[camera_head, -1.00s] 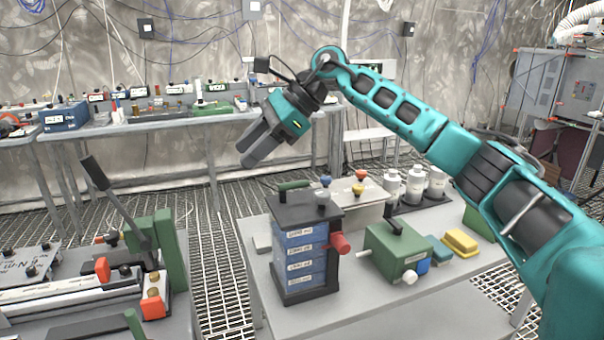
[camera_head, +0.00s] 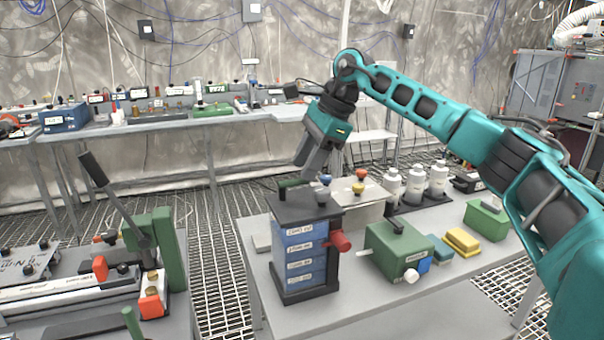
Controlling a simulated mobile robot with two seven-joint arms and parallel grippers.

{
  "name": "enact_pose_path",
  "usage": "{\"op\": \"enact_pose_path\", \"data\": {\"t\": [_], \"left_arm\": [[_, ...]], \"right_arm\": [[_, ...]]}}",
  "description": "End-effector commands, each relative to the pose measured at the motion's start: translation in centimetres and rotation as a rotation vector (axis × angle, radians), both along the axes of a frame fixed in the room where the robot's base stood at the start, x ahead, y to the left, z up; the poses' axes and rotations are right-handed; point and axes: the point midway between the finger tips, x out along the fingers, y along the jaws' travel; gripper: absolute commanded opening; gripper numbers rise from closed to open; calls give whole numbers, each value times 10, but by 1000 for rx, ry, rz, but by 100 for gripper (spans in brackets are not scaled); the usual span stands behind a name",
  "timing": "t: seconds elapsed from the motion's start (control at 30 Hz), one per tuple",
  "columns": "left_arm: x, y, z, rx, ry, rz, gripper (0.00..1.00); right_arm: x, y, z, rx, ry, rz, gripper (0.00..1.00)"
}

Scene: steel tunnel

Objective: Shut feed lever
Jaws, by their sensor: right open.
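My right gripper (camera_head: 309,168) points down, open and empty, just above the back of the blue-fronted box (camera_head: 300,252). That box has a black top, labelled rows on its front and a red knob (camera_head: 340,241) on its right side. A long black-handled lever (camera_head: 112,196) stands tilted on the machine at the left, beside a green upright block (camera_head: 166,250). No label shows which one is the feed lever. My left gripper is not in view.
A green box (camera_head: 392,247) with a black handle stands right of the blue-fronted box. White bottles (camera_head: 415,186) and a yellow block (camera_head: 462,241) are behind and right. A gap with grated floor (camera_head: 217,275) separates the two benches.

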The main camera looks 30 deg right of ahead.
Motion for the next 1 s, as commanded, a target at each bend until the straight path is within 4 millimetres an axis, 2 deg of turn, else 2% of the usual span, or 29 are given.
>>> {"op": "enact_pose_path", "data": {"t": [0.03, 0.2, 0.53, 0.9, 1.0], "left_arm": [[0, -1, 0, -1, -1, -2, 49], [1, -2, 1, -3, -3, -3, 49], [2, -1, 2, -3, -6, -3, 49], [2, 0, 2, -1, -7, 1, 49], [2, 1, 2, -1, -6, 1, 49]], "right_arm": [[2, 3, -8, -1, 3, 1, 41], [6, 7, -20, 0, 1, 0, 41], [7, 9, -23, 1, 0, 0, 41], [7, 9, -23, 1, 0, 0, 7], [7, 9, -23, 1, 0, 0, 0]]}}
